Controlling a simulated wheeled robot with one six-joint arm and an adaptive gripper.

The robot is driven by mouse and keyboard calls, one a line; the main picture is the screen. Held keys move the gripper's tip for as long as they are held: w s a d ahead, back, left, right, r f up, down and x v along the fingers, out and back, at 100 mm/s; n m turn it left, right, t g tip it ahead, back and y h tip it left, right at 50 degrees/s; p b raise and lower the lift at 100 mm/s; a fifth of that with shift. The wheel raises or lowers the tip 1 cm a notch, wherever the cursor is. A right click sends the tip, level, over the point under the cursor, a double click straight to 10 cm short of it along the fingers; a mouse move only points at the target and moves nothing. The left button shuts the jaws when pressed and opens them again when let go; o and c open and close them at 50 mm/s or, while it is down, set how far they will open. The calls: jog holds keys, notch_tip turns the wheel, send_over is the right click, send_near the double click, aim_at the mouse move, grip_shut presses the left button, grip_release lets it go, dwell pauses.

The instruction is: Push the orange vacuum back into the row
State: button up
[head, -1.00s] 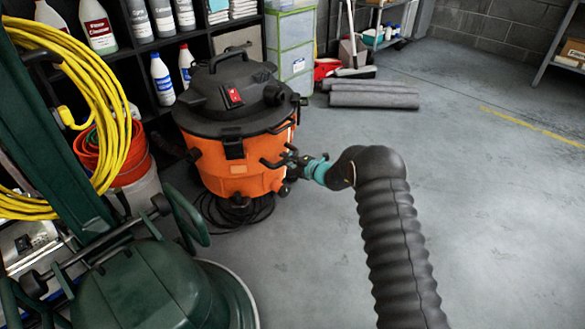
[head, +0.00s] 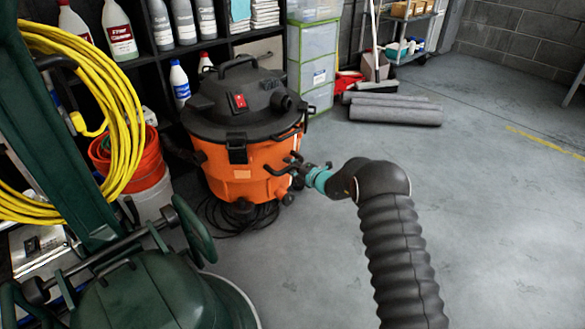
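The orange vacuum (head: 242,166) stands upright on the floor, left of the picture's middle, in front of the dark shelf. It has a black lid with a handle and a red switch, and a dark cord lies coiled at its base. My gripper (head: 278,163) is at the right front of the orange drum, at the end of my black-sleeved arm, just past a teal band. Its dark fingers look spread, with nothing between them. They overlap the drum's edge in the picture; I cannot tell if they touch it.
A dark shelf (head: 145,70) with bottles stands behind. An orange bucket (head: 146,158) is left of the vacuum, and a green floor machine (head: 150,292) is in the left foreground. Grey rolls (head: 395,115) lie behind right, near clear drawers (head: 312,70). The floor (head: 500,220) at right is clear.

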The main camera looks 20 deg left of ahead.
jog(key=shift+d, duration=0.15)
jog(key=shift+s+d, duration=0.1)
jog(key=shift+d, duration=0.1)
jog(key=v, duration=1.1)
jog(key=shift+s+d+r, duration=0.1)
jog(key=shift+s+r, duration=0.05)
jog(key=shift+s, duration=0.05)
